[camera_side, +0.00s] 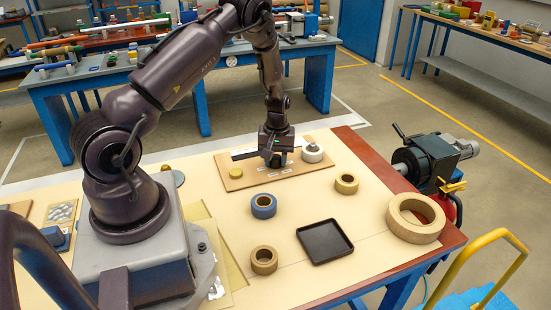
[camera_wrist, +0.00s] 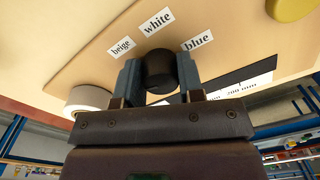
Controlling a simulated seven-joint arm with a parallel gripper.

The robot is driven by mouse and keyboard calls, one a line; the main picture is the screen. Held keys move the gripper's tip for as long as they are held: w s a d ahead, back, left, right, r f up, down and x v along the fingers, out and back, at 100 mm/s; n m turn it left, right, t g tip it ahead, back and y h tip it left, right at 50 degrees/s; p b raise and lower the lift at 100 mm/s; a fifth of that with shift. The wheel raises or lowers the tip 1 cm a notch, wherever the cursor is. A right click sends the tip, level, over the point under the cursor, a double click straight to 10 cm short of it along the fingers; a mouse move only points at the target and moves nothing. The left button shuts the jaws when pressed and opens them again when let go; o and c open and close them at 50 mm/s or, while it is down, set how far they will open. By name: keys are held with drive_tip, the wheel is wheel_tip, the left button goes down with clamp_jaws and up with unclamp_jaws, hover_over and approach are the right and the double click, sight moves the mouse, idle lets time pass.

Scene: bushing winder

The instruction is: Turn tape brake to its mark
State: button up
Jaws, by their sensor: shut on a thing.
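The tape brake appears to be the black round knob (camera_wrist: 161,69) on the tan board (camera_side: 232,184). Printed labels reading beige (camera_wrist: 121,46), white (camera_wrist: 157,21) and blue (camera_wrist: 198,41) fan out around the knob in the wrist view. My gripper (camera_side: 276,161) points down over the board, and in the wrist view its two blue-grey fingers (camera_wrist: 160,78) are shut on the knob's sides. I cannot see a pointer on the knob, so its setting cannot be told. In the side view my gripper hides most of the knob.
A white roll (camera_side: 312,154) and a yellow round piece (camera_side: 236,172) flank my gripper on the board. A ruler strip (camera_wrist: 235,88) lies close by. Blue (camera_side: 263,206) and tan (camera_side: 264,260) tape rolls, a black tray (camera_side: 325,241) and a large ring (camera_side: 415,218) stand in front.

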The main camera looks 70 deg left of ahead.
sight(277, 157)
drive_tip(key=shift+n, duration=1.2)
drive_tip(key=o, duration=0.9)
drive_tip(key=shift+r, duration=0.1)
drive_tip(key=r, duration=1.2)
drive_tip(key=shift+w+r, duration=0.2)
drive_tip(key=shift+r, duration=0.2)
